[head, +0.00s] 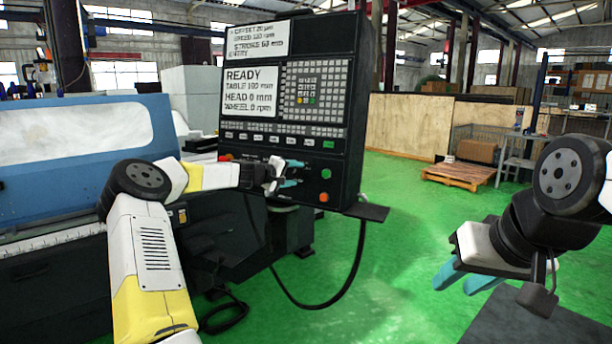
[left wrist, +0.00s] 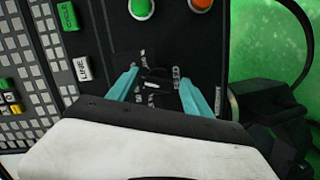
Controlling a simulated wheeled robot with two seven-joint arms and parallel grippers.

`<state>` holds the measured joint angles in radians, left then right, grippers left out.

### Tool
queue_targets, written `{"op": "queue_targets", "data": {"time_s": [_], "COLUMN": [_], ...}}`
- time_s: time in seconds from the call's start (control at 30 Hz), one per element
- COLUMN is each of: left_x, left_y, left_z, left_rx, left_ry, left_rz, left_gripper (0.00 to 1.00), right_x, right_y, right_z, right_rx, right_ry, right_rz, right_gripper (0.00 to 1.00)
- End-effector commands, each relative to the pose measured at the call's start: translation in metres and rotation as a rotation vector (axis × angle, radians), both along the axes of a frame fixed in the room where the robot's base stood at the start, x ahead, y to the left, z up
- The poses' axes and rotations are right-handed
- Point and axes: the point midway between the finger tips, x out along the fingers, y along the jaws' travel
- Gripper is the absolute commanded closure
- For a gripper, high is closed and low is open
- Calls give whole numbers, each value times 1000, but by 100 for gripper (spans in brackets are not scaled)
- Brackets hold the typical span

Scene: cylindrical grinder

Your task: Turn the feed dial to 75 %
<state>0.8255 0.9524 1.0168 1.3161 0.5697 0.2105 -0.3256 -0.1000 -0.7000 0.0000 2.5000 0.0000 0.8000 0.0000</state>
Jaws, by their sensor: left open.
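The feed dial (left wrist: 152,86) is a small dark knob with a white mark on the black control panel (head: 309,90), with small printed labels around it, too blurred to read. My left gripper (head: 292,174) is at the lower part of the panel and hides the dial in the head view. In the left wrist view the left gripper (left wrist: 160,80) is open, its two teal fingers on either side of the dial. I cannot tell whether they touch it. My right gripper (head: 454,286) is open and empty, low at the right, away from the panel.
A green button (head: 326,174) and an orange button (head: 323,197) sit beside and below the left gripper. The panel's screen (head: 250,92) reads READY. A cable hangs below the panel. The blue grinder (head: 80,150) stands at left. Green floor is clear at right, before a pallet (head: 458,173).

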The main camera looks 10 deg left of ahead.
Motion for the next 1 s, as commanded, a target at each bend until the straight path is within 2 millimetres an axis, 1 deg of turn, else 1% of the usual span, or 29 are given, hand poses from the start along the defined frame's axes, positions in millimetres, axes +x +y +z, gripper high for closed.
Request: {"op": "queue_targets", "data": {"time_s": [0.07, 0.17, 0.4, 0.53, 0.7, 0.93, 1.0], "left_x": [-2, -11, -47, -61, -68, -68, -69], "left_y": [2, 7, 25, 31, 34, 34, 31], "left_z": [1, 3, 12, 16, 18, 18, 18], "left_rx": [0, -1, 1, 1, 0, 0, 5], "left_ry": [0, 0, 1, 0, 1, 0, 1], "left_rz": [1, 1, 3, 1, 0, 0, -5], "left_gripper": [41, 41, 41, 41, 41, 41, 41], "right_x": [0, 0, 0, 0, 0, 0, 0], "right_y": [0, 0, 0, 0, 0, 0, 0], "right_z": [0, 0, 0, 0, 0, 0, 0], "right_rx": [0, 0, 0, 0, 0, 0, 0], "right_ry": [0, 0, 0, 0, 0, 0, 0], "right_rz": [0, 0, 0, 0, 0, 0, 0], "right_gripper": [64, 64, 64, 64, 64, 64, 64]}}
